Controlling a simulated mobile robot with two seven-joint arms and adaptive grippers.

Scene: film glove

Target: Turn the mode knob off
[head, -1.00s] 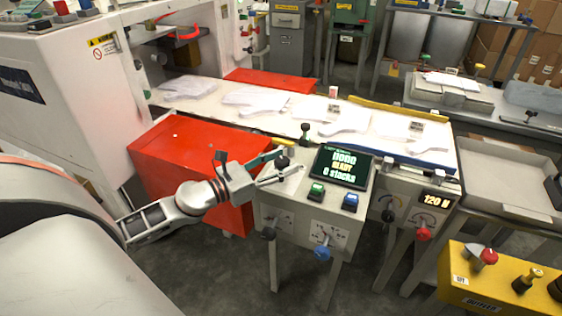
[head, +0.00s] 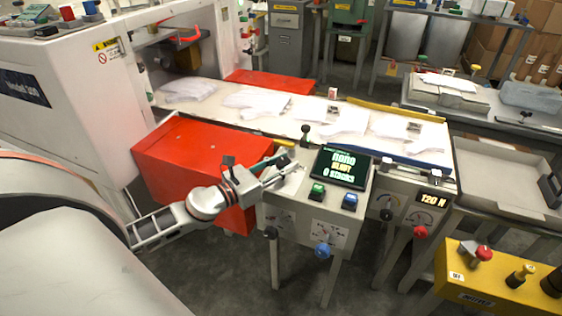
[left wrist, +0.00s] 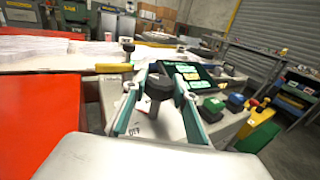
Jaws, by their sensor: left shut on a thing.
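A black knob (left wrist: 158,88) stands on the sloped top of the console (head: 300,216), on the left of the screen. It also shows in the head view (head: 283,161), partly covered by the fingers. My left gripper (head: 280,169) reaches it from the left and is shut on it. In the left wrist view, the teal-padded fingers (left wrist: 160,110) lie on either side of the knob. A small dark label is printed on the panel beside the knob, partly hidden by a finger. My right gripper is not in view.
The console carries a screen (head: 341,167), a green button (head: 317,191) and a blue button (head: 350,200). A black ball-topped lever (head: 305,131) stands behind it. A red cabinet (head: 185,165) is below my left arm. White film gloves (head: 260,99) lie on the conveyor behind.

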